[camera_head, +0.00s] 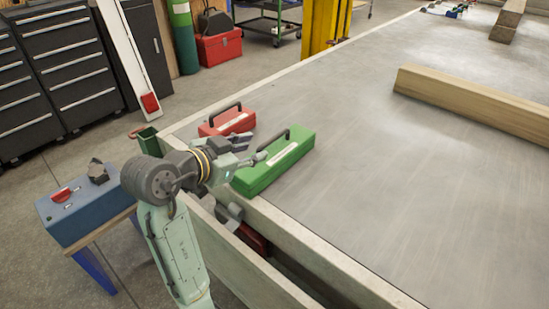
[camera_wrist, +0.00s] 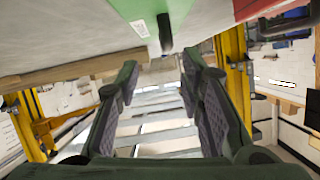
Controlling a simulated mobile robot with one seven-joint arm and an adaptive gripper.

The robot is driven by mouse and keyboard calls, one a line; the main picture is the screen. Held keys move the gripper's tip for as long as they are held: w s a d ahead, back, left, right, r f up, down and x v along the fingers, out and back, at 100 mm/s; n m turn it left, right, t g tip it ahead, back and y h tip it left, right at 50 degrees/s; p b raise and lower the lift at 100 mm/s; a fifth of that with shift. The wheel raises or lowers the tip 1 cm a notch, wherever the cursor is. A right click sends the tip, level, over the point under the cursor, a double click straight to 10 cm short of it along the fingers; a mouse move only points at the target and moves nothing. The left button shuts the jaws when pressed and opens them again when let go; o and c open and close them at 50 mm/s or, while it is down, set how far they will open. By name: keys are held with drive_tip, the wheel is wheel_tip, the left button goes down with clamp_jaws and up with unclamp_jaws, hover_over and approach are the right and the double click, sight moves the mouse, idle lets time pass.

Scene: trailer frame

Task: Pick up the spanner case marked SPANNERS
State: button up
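Two handled cases lie on the grey deck near its left corner. The green case (camera_head: 284,165) is long, with a black handle on top and a pale label on its side. The red case (camera_head: 212,129) is behind it, also with a black handle and pale label. I cannot read either label, so I cannot tell which says SPANNERS. My gripper (camera_head: 256,146) is open and empty, beside the green case's left end and in front of the red case. In the wrist view my open fingers (camera_wrist: 160,76) point below the green case (camera_wrist: 120,8); the red case (camera_wrist: 250,7) shows top right.
A pale raised edge (camera_head: 325,262) borders the deck. A wooden beam (camera_head: 470,100) lies on the deck at right; the deck's middle is clear. A blue box (camera_head: 85,205) stands on a small bench at left. Drawer cabinets (camera_head: 70,65) and a red toolbox (camera_head: 219,47) stand behind.

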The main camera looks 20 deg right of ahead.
sight(270, 140)
drive_tip(key=x, duration=0.5)
drive_tip(key=p+x, duration=0.1)
drive_tip(key=x, duration=0.2)
drive_tip(key=shift+w+r, duration=0.15)
drive_tip(key=shift+w, duration=0.3)
drive_tip(key=shift+c, duration=0.5)
clamp_jaws()
